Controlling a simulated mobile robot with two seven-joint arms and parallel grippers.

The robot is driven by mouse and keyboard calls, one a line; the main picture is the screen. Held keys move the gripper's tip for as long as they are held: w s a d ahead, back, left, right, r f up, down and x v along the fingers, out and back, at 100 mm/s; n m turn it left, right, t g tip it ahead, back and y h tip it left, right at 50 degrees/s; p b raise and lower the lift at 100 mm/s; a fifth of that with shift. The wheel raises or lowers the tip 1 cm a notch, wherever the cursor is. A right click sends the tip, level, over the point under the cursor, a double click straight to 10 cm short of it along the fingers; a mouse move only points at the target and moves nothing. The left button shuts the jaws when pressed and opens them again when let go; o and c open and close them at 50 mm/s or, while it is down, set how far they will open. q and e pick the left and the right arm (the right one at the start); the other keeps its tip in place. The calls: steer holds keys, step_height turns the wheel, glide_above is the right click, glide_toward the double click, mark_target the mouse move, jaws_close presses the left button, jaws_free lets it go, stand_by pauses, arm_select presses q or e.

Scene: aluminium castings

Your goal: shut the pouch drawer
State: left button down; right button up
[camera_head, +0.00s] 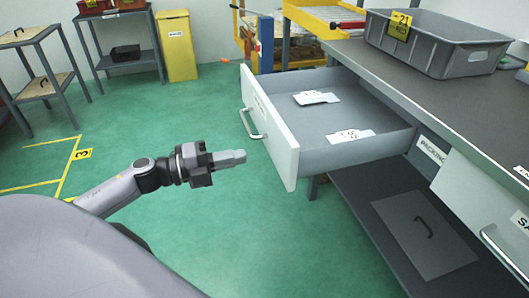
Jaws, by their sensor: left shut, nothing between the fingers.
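The open drawer (283,152) sticks out of the workbench at the right, with a white front, a grey inside and a metal bar handle (250,124). Two pale pouches or cards lie flat in it, one (316,97) further back and one (350,136) nearer. My left gripper (240,157) is shut and empty. In the picture it is left of the drawer front, below the handle, and appears apart from it. My right gripper is not in view.
A grey crate (455,62) marked 21 stands on the bench top (420,95). A second drawer (470,205) below right is shut. A lower shelf (385,262) holds a flat grey sheet. A yellow bin (177,47) stands at the back. Green floor is free left of the drawer.

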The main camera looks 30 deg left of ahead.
mark_target(277, 149)
arm_select(q)
steer(key=shift+x, duration=3.6)
steer(key=shift+w, duration=0.1)
